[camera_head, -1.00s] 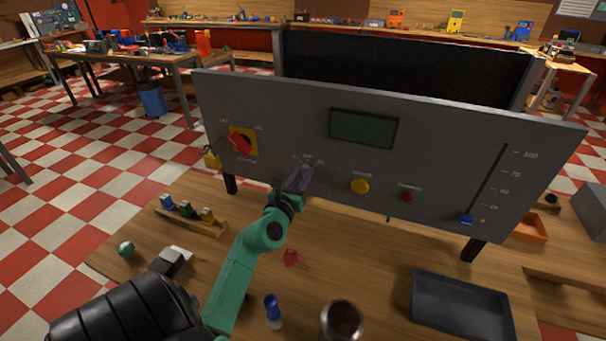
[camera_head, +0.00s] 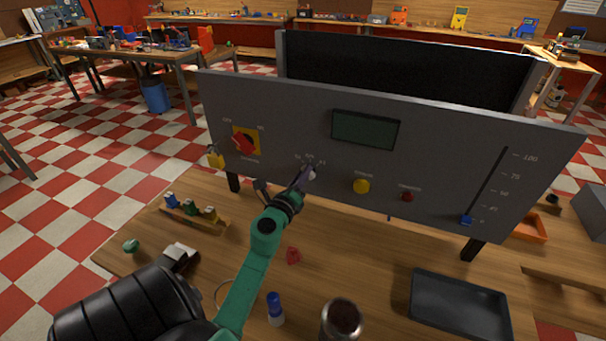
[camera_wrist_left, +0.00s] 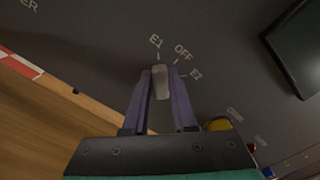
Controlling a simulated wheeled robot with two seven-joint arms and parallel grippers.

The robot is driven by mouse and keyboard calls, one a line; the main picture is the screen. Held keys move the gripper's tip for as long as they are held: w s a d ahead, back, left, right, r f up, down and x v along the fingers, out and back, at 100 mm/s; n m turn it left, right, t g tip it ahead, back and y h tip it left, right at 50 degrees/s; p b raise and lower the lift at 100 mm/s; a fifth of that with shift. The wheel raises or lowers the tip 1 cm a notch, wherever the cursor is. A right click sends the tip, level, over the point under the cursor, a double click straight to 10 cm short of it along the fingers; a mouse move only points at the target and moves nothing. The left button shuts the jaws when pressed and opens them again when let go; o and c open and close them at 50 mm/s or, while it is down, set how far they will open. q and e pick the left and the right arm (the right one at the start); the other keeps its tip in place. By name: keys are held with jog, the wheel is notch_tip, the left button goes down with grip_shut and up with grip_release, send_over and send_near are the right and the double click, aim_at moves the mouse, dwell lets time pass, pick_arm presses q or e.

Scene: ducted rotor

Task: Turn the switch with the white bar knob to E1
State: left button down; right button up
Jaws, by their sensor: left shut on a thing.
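The grey control panel (camera_head: 270,120) stands on the wooden table. The white bar knob (camera_wrist_left: 160,82) sits between the two fingers of my left gripper (camera_wrist_left: 160,98) in the left wrist view. The fingers are shut on its sides. The far end of the bar points at the E1 label (camera_wrist_left: 155,41); OFF (camera_wrist_left: 183,52) and E2 (camera_wrist_left: 196,75) lie to its right. In the head view my left gripper (camera_head: 305,176) is at the panel and covers most of the knob. My right gripper is not in view.
A red rotary switch (camera_head: 244,143) on a yellow plate is left of the knob. A yellow button (camera_head: 361,186), a red button (camera_head: 407,197) and a blue slider (camera_head: 467,221) are to its right. A black tray (camera_head: 459,305) and small loose parts lie on the table.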

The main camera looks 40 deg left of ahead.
pick_arm(q)
jog(key=shift+f, duration=0.1)
dwell(0.3)
jog(key=c, duration=0.7)
grip_release()
jog(key=shift+s, duration=0.1)
jog(key=b+v, duration=0.6)
jog(key=v, duration=0.8)
jog(key=shift+s+d, duration=0.1)
jog(key=shift+s, duration=0.15)
